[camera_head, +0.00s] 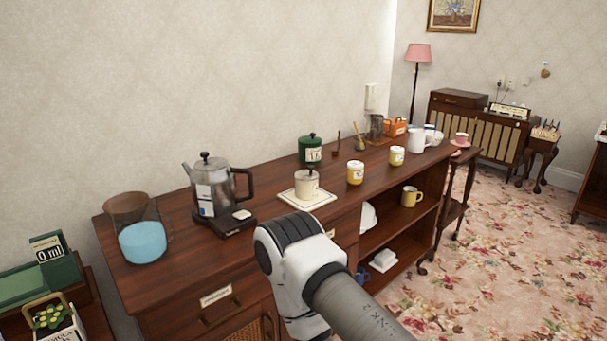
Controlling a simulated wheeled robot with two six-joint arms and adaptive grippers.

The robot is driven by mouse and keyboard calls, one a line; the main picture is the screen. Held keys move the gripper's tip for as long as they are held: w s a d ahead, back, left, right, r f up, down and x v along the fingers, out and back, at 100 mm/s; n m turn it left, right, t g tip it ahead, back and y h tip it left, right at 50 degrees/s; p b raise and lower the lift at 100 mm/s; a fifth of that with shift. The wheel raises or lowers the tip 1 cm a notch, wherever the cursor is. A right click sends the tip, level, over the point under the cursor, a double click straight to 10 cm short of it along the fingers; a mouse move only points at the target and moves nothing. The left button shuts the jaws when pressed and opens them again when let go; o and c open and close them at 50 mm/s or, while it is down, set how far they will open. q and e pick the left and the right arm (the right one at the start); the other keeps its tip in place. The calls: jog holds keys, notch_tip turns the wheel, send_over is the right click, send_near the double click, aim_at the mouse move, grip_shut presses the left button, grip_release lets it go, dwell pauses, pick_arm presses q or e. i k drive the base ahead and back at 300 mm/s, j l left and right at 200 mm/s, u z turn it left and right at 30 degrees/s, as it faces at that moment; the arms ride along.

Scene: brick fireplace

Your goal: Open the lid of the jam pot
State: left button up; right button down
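A small cream lidded pot (307,185) with a dark knob stands on a square cream tile (322,199) on the wooden sideboard; its lid looks closed. It may be the jam pot, but I cannot read a label. Two yellow jars with white tops, one nearer (355,173) and one farther (396,156), stand to its right. A dark green canister (310,150) with a label and lid stands behind it. One of my arms rises from the bottom in front of the sideboard, below the pot. Neither gripper shows.
A metal kettle (213,188) on a dark base and a glass vessel with blue contents (143,242) stand left on the sideboard (262,222). A white jug (416,140) is at the far right end. Open shelves below hold a yellow mug (411,197).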

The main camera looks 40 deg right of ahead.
aim_at(309, 176)
jog(key=l+z, duration=0.15)
jog(key=z, duration=0.2)
jog(key=l+z, duration=0.1)
jog(key=z, duration=0.25)
jog(key=l+z, duration=0.1)
jog(key=z, duration=0.25)
jog(key=i, duration=0.05)
